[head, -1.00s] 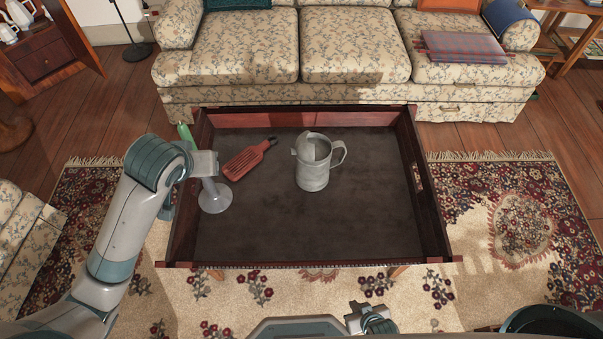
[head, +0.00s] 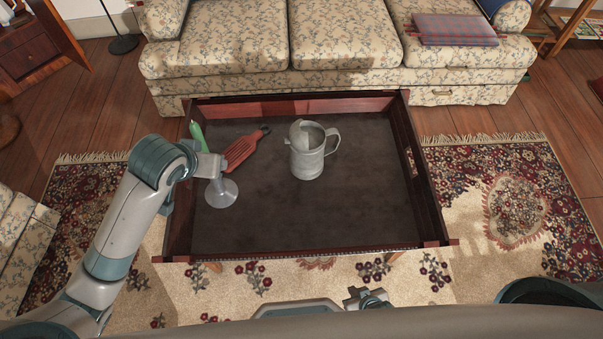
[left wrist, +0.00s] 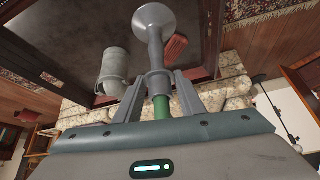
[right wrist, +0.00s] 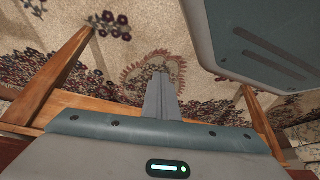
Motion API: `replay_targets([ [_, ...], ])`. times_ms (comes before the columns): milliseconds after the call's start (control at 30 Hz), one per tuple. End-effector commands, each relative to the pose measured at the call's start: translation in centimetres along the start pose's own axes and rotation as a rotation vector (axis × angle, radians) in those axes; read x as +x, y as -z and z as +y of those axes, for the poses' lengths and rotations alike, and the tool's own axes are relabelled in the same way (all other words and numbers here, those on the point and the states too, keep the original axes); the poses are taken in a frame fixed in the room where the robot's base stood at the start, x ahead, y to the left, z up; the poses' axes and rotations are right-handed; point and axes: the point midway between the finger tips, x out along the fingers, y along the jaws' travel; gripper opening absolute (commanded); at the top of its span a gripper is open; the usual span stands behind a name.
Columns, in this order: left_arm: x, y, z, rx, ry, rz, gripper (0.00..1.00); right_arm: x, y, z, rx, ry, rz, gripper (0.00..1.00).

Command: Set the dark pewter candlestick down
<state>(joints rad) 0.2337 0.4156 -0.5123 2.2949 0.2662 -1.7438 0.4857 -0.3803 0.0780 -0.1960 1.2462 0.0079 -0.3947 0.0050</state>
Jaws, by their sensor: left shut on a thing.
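The dark pewter candlestick (head: 221,194) has a flared round base and a green candle (head: 197,134). It hangs base-down over the left part of the tray-topped table (head: 300,222); I cannot tell whether its base touches the surface. My left gripper (head: 214,166) is shut on its stem. In the left wrist view the candlestick (left wrist: 152,28) points away between the fingers of the left gripper (left wrist: 157,84), with the green candle nearest the palm. My right gripper (head: 366,297) is low in front of the table; in the right wrist view its fingers (right wrist: 160,90) are together and empty.
A pewter tankard (head: 308,156) stands right of the candlestick. A red slotted paddle (head: 243,150) lies close behind its base. Raised wooden walls (head: 425,180) surround the tabletop. The front middle and right of the top are clear. A floral sofa (head: 340,40) is behind.

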Motion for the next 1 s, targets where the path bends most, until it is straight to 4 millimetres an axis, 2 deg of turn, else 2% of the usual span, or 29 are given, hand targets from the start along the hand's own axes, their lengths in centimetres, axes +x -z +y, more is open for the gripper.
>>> replay_targets([
  [200,3.8,-3.4,4.7,0.249,-0.151,-0.006,0.0,0.2,-0.1,0.2,0.004,-0.003,-0.019,0.0],
  [433,6.2,-6.8,8.8,0.435,-0.289,0.01,0.0,0.2,0.2,0.4,0.005,-0.004,-0.032,0.0],
  [633,6.8,-8.1,10.1,0.493,-0.337,0.021,0.0,0.1,-0.4,0.6,0.004,-0.007,-0.049,0.0],
  [1000,6.8,-8.2,10.2,0.496,-0.34,0.022,0.0,-0.1,-1.1,0.9,0.001,-0.009,-0.057,0.0],
])
